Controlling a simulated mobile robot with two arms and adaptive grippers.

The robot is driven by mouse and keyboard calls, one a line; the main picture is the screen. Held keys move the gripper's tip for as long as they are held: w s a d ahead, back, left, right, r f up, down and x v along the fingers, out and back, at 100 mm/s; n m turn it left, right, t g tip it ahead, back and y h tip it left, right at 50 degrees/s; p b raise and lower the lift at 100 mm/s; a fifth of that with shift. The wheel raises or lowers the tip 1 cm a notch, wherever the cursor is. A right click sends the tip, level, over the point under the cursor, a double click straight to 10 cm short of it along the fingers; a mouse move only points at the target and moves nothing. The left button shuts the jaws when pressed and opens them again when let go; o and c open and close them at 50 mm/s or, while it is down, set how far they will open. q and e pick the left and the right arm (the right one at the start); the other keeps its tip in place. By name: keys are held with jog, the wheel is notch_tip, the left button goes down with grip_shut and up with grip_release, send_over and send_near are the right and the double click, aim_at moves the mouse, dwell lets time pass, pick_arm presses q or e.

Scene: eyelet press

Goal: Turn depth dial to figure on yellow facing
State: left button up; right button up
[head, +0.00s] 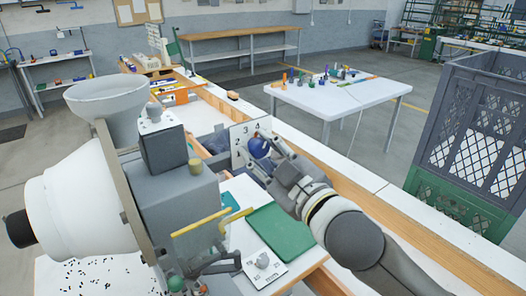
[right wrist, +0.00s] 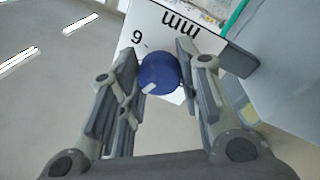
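The blue depth dial (head: 258,148) sits on a white plate (head: 237,138) with the figures 2, 3 and 4 showing in the head view. In the right wrist view the dial (right wrist: 160,72) shows a white mark at its lower left. The plate there (right wrist: 150,22) shows "mm" and a 6 or 9. My right gripper (right wrist: 158,62) has its fingers spread on either side of the dial, with a slim gap at the left; contact at the right is unclear. I cannot make out a yellow facing with a figure.
The grey press (head: 185,205) with a white funnel (head: 105,97) and yellow bars stands left of the dial. A green mat (head: 280,232) and a small white card (head: 280,271) lie in front. A dark crate (head: 470,140) stands at the right.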

jog(key=o, duration=0.4)
notch_tip(320, 180, up, 10)
dwell(0.6)
jog(key=shift+o, duration=0.2)
